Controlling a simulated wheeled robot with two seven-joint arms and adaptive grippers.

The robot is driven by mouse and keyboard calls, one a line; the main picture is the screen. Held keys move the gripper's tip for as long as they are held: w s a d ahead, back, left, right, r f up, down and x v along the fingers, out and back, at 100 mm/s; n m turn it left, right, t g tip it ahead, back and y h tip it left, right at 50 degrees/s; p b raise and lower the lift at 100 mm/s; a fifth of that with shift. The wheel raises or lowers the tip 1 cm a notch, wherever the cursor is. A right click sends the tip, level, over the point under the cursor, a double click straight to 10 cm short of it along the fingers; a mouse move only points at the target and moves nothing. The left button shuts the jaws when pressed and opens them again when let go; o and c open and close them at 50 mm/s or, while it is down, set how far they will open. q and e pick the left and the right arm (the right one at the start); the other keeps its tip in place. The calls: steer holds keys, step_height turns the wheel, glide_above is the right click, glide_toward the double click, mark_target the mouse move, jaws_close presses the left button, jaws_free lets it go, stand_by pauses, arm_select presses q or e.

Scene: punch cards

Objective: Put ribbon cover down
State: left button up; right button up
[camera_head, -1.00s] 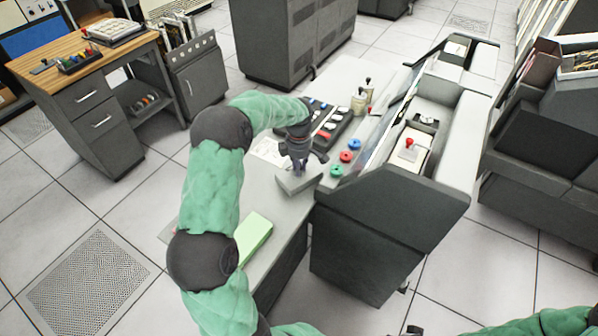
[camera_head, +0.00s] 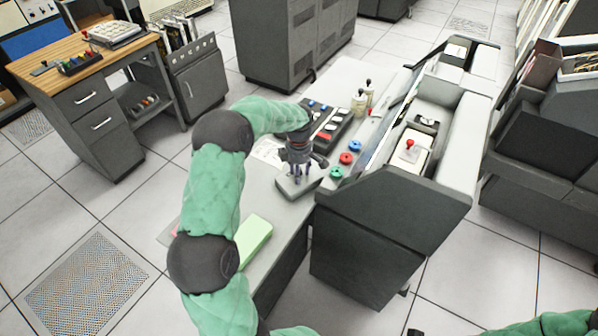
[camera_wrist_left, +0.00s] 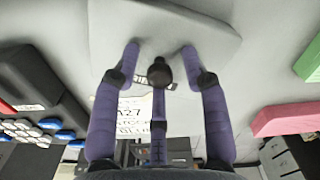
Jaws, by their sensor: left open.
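The ribbon cover (camera_head: 306,185), a light grey flat block, lies on the pale desk (camera_head: 270,208) in the head view. In the left wrist view the cover (camera_wrist_left: 165,35) fills the top middle. My left gripper (camera_head: 300,176) stands just above it, pointing down, with its fingers spread. In the wrist view the fingers of the left gripper (camera_wrist_left: 160,55) are apart over the cover's face and near edge, with nothing held between them. A small dark part at the bottom edge of the head view seems to be my right gripper (camera_head: 414,331); most is out of frame.
A black key panel (camera_head: 330,125) stands behind the cover, with printed paper (camera_head: 268,152) beside it. Red, blue and green ring-like pieces (camera_head: 346,158) lie to the right, by the dark console (camera_head: 380,235). A green card stack (camera_head: 253,238) is at the near desk edge.

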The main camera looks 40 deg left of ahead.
arm_select(q)
step_height(320, 180, up, 12)
steer(key=p, duration=0.4)
stand_by(1.5)
